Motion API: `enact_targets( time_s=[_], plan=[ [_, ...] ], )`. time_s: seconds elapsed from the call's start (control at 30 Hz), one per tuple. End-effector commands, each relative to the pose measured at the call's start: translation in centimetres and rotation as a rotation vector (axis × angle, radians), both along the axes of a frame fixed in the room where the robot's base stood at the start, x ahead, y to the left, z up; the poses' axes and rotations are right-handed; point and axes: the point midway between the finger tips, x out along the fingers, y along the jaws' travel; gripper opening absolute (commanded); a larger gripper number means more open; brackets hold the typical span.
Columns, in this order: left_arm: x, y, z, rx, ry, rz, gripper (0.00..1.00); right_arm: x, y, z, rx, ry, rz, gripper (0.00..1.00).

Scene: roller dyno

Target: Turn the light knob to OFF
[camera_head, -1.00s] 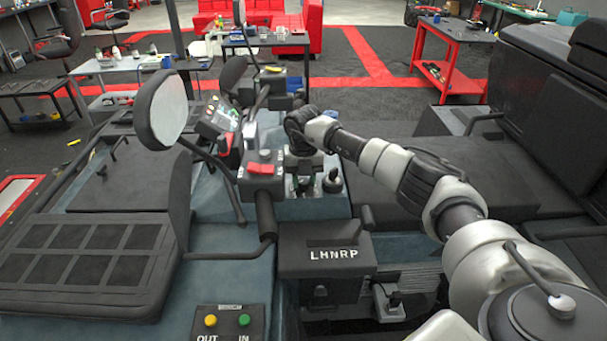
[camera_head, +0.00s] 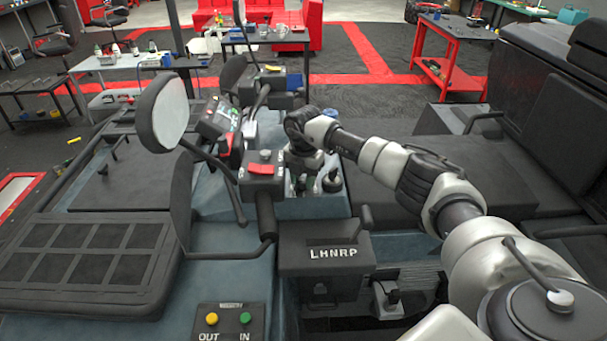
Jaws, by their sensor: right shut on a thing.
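My right gripper (camera_head: 303,146) is at the end of the arm that comes in from the right. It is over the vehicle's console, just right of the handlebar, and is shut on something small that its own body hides. I cannot make out the light knob; it is probably behind the gripper, and its setting does not show. The console (camera_head: 312,207) holds dark knobs and levers below the gripper, with a round one (camera_head: 333,180) at its right. My left gripper is not in view.
A handlebar box with a red switch (camera_head: 262,169) stands left of the gripper. A round mirror (camera_head: 163,111) stands farther left. The gear box marked LHNRP (camera_head: 325,258) and a panel with yellow and green buttons (camera_head: 229,322) are nearer. Black seats (camera_head: 450,190) lie right.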

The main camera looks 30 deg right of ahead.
Motion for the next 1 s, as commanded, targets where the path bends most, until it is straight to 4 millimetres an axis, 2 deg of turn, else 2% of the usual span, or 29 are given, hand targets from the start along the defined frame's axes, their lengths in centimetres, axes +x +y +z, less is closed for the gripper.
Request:
enact_targets(
  time_s=[0.3,0.33,0.5,0.8,0.87,1.0],
  plan=[
    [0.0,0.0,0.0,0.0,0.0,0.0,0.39,0.1,-0.1,0.3,0.0,-0.006,-0.004,0.1],
    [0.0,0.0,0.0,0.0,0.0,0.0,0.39,0.1,-0.1,0.3,0.0,-0.006,-0.004,0.35],
    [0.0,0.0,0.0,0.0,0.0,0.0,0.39,0.1,-0.1,0.2,0.0,-0.004,-0.003,0.59],
    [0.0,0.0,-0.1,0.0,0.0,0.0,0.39,0.1,0.0,0.3,0.001,-0.003,-0.001,0.59],
    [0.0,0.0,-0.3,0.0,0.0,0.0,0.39,0.1,-0.1,0.7,0.001,-0.004,-0.002,0.59],
    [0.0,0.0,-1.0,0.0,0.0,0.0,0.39,0.1,-0.1,2.8,0.0,-0.007,-0.001,0.59]
  ],
)
